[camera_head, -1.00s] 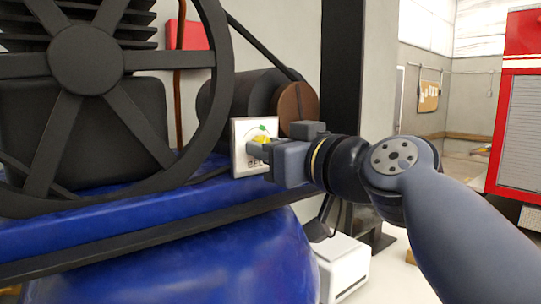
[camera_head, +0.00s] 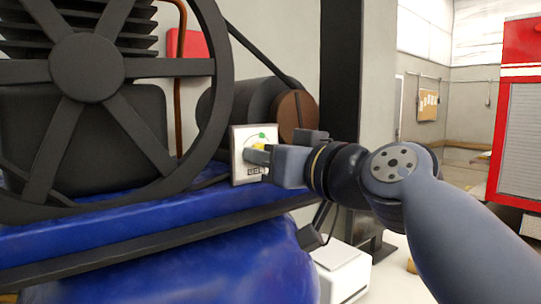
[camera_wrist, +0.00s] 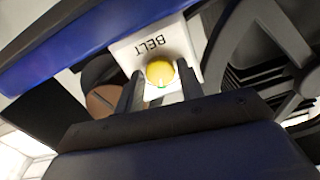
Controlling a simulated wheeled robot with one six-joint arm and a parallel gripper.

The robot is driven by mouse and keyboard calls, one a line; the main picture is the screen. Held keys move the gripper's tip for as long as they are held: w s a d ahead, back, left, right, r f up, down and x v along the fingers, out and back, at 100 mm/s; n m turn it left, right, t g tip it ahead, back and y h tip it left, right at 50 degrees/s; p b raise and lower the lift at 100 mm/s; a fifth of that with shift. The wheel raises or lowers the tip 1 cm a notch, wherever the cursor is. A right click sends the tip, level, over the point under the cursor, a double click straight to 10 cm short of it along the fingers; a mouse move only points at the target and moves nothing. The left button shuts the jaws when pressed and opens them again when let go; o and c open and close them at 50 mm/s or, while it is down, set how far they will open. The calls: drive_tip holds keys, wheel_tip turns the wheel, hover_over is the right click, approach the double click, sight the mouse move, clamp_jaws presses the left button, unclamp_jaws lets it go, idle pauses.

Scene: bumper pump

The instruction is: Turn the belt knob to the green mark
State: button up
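The yellow belt knob (camera_head: 259,147) sits on a white panel (camera_head: 240,172) lettered "BELT". A green mark (camera_head: 262,136) shows on the panel just above the knob. In the wrist view the knob (camera_wrist: 160,72) is round and the lettering is upside down. My gripper (camera_head: 262,156) is at the panel and covers part of the knob in the head view. In the wrist view my gripper (camera_wrist: 162,92) is open, with one finger to each side of the knob and gaps between. I cannot tell whether a finger touches it. The green mark is not clear there.
A large black spoked flywheel (camera_head: 126,115) stands left of the panel. A blue tank (camera_head: 200,268) lies below. A dark cylinder with a brown end (camera_head: 296,113) is behind the panel. A black post (camera_head: 343,75) rises to the right, and a red cabinet (camera_head: 520,45) stands far right.

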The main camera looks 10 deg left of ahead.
drive_tip(key=o, duration=0.3)
drive_tip(key=b+v, duration=0.3)
drive_tip(key=v, duration=0.7)
drive_tip(key=shift+s+d+b, duration=0.25)
drive_tip(key=shift+s+b, duration=0.1)
drive_tip(key=shift+w+a, duration=0.1)
drive_tip(key=shift+w, duration=0.05)
drive_tip(key=p+x, duration=0.3)
drive_tip(key=x, duration=0.7)
drive_tip(key=shift+w+a+p, duration=0.2)
drive_tip(key=shift+p, duration=0.2)
drive_tip(key=shift+d, duration=0.1)
